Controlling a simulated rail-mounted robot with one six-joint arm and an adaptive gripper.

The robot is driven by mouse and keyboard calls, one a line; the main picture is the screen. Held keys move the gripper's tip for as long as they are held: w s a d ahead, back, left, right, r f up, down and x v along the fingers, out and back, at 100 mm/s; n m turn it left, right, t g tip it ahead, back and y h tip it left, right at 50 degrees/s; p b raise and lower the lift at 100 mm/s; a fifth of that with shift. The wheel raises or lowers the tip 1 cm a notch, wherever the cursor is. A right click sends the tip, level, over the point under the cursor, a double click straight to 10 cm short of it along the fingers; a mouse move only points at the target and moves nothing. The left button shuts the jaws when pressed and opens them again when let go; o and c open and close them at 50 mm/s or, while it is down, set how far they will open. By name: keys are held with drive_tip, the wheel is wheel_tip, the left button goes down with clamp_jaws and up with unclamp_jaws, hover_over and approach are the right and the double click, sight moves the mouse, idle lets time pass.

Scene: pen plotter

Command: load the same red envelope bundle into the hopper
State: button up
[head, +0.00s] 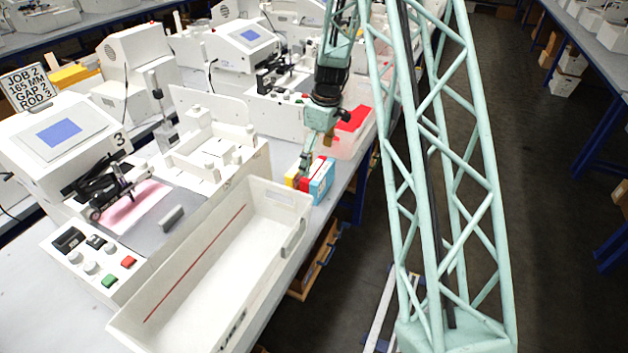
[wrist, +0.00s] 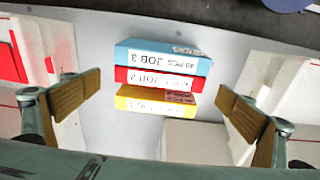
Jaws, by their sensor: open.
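The red bundle (wrist: 165,80), labelled JOB 2, stands between a blue bundle (wrist: 160,58) labelled JOB 3 and a yellow bundle (wrist: 155,100). The three stand side by side, touching or nearly so. In the head view the red bundle (head: 306,180) is partly hidden by my gripper (head: 316,152). My gripper is open above the row. In the wrist view its padded fingers (wrist: 160,106) are spread wide to left and right of the bundles, with nothing between the pads touched. A white fixture with upright posts (head: 212,150) sits on machine 3; I cannot tell whether it is the hopper.
A long white bin (head: 205,265) with a red line lies in front of the machine. A sign (head: 30,88) reads JOB 2, 165 MM, GAP 2, ROD 3. A tray with red material (head: 353,119) lies behind the bundles. The bench edge is close on the right.

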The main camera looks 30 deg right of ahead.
sight(314, 168)
drive_tip(key=shift+f, duration=0.3)
drive_tip(key=shift+f, duration=0.15)
drive_tip(key=shift+w+a+f+b, duration=0.15)
drive_tip(key=shift+w+f+b, duration=0.05)
drive_tip(key=shift+f, duration=1.05)
drive_tip(key=shift+w+a+f+b, duration=0.1)
drive_tip(key=shift+w+f+b, duration=0.05)
drive_tip(key=shift+f, duration=1.05)
drive_tip(key=c, duration=0.7)
drive_tip(key=shift+r, duration=0.15)
drive_tip(key=shift+c, duration=0.2)
wheel_tip(314, 168, up, 18)
drive_tip(key=p, duration=0.1)
drive_tip(key=shift+p, duration=0.4)
